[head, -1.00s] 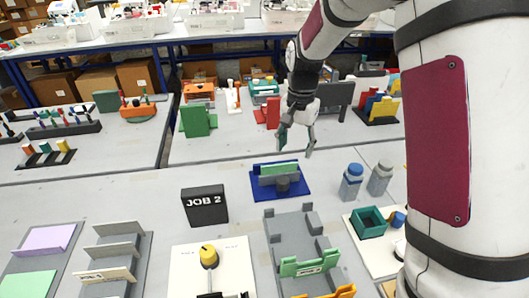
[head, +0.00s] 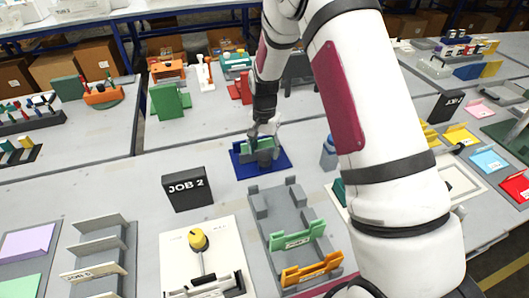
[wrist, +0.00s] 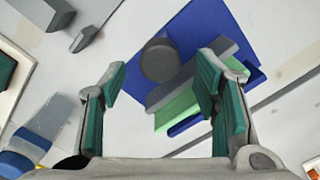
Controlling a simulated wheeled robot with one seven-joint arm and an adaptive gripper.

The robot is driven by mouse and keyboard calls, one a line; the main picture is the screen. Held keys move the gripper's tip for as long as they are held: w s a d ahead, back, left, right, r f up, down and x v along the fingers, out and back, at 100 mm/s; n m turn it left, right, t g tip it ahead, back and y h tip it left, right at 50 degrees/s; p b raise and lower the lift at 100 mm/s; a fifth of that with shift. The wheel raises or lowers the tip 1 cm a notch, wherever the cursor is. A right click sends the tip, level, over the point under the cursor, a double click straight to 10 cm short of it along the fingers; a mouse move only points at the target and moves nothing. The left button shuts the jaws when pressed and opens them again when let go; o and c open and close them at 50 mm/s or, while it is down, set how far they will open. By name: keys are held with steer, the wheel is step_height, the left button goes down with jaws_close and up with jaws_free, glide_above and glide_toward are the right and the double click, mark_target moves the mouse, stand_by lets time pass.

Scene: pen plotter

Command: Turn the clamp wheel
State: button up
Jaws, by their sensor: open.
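A blue plate (head: 281,160) carries a small clamp with grey jaws and a green block (wrist: 178,108) between them. A dark grey round wheel (wrist: 160,60) stands beside the jaws; it looks like the clamp wheel. The wheel also shows at the front of the clamp in the head view (head: 265,158). My gripper (wrist: 162,68) is open above the clamp, pointing down. In the wrist view the wheel lies between the two fingertips, nearer the left one, and appears untouched. The right finger overlaps the jaws and green block in the picture. In the head view my gripper (head: 263,133) partly hides the clamp.
A black JOB 2 sign (head: 187,188) stands left of the plate. A grey fixture (head: 268,232) with green and orange brackets lies in front. A yellow knob (head: 198,240) sits on a white board. A blue-capped bottle (wrist: 28,145) stands close to my left finger.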

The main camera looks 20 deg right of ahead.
steer(key=shift+f, duration=1.1)
steer(key=c, duration=1.1)
steer(key=shift+c, duration=0.2)
steer(key=shift+n, duration=0.4)
steer(key=n+b, duration=0.1)
steer(key=n, duration=0.3)
steer(key=shift+n, duration=0.3)
steer(key=n+b, duration=0.1)
steer(key=n, duration=0.4)
steer(key=shift+n, duration=0.4)
